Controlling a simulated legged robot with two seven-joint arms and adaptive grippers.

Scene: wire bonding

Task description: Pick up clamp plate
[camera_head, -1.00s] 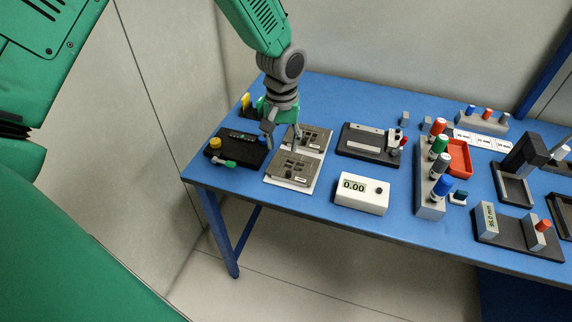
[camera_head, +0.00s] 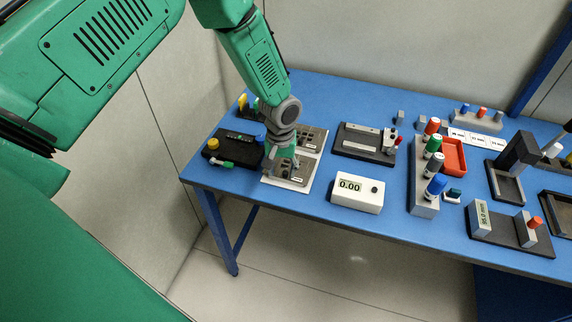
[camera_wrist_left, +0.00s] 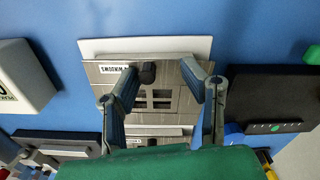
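Two grey metal plates with small windows lie on a white base (camera_head: 287,186) at the left of the blue table; I cannot tell from the frames which is the clamp plate. The near plate (camera_head: 299,177) is partly hidden by my left gripper (camera_head: 280,163). In the left wrist view the near plate (camera_wrist_left: 110,73) has a label and a dark knob (camera_wrist_left: 148,72). My left gripper (camera_wrist_left: 160,88) is open above it, one finger on each side of the plate's middle. Contact cannot be told. The far plate (camera_head: 313,138) lies behind. My right gripper is not in view.
A black box (camera_head: 232,150) with yellow and blue knobs stands close left of the plates. A white meter (camera_head: 357,192) reading 0.00 and a dark fixture (camera_head: 362,145) stand to the right. A block with coloured bottles (camera_head: 424,195) is further right. Blue table is bare between them.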

